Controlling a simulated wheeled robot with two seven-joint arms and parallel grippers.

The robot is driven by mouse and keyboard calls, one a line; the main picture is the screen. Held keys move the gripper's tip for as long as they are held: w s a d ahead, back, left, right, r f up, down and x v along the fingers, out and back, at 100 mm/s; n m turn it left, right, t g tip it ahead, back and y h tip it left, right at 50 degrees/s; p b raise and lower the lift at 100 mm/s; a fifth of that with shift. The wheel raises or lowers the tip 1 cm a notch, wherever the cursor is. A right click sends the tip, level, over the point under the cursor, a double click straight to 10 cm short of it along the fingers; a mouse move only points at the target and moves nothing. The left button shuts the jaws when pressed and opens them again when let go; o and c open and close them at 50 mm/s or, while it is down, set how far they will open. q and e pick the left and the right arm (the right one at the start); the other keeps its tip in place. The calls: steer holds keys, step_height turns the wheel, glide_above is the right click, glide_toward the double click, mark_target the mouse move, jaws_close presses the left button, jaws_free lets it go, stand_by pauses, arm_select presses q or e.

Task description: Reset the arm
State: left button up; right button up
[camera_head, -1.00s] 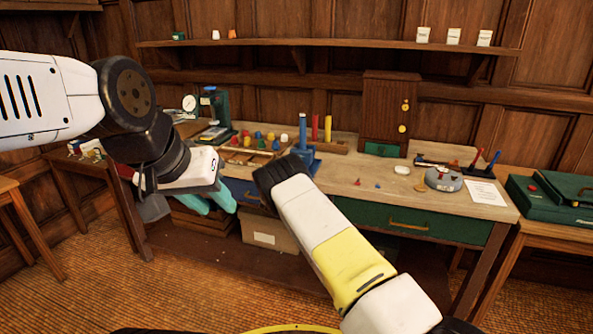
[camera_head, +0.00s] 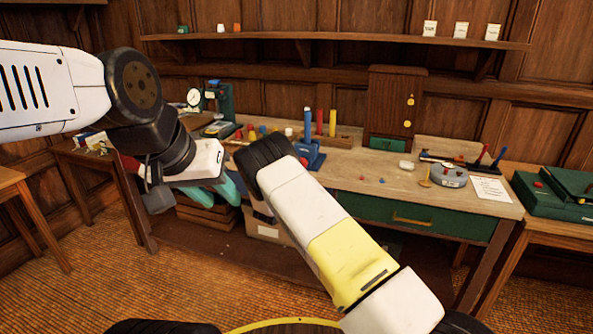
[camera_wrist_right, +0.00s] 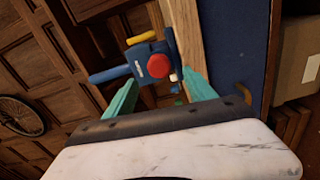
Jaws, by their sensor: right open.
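My left arm comes in from the left, and its gripper (camera_head: 226,190) with teal fingers hangs in front of the workbench's left part. Its fingers are seen at a slant and partly overlap, so I cannot tell whether they are open. My right arm (camera_head: 330,245), white with a yellow band, reaches up from the lower right; its gripper is hidden in the head view. In the right wrist view my right gripper (camera_wrist_right: 161,92) has its two teal fingers apart, with nothing held. Beyond them is a blue stand with a red round top (camera_wrist_right: 152,67).
The wooden workbench (camera_head: 355,170) holds a blue stand (camera_head: 310,155), a dark wooden cabinet (camera_head: 393,108), a grey round dish (camera_head: 447,175) and a paper sheet (camera_head: 491,190). A green case (camera_head: 545,195) rests on a side table at right. Floor in front is clear.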

steer(key=shift+r, duration=0.1)
steer(key=s+d+r+m+g+y, duration=0.2)
steer(key=s+d+r+m+y, duration=0.15)
steer(key=r, duration=0.55)
steer(key=s+d+r+m+g+y, duration=0.3)
steer(key=d+r, duration=0.1)
steer(key=r, duration=0.6)
steer(key=s+d+r+m+g+y, duration=0.1)
steer(key=s+r, duration=0.3)
steer(key=s, duration=0.4)
steer(key=s+d+r+m+g+y, duration=0.1)
steer(key=s+d+r+m+y, duration=0.1)
steer(key=s+r, duration=0.35)
steer(key=s+d+f+m+g+h, duration=0.1)
steer(key=s+d+f+g, duration=0.1)
steer(key=s, duration=1.3)
steer(key=s+d+f+m+g, duration=0.2)
steer(key=s+d, duration=0.2)
steer(key=s, duration=1.2)
steer(key=shift+s+d+h, duration=0.15)
steer(key=shift+s+h, duration=0.15)
steer(key=shift+h, duration=0.05)
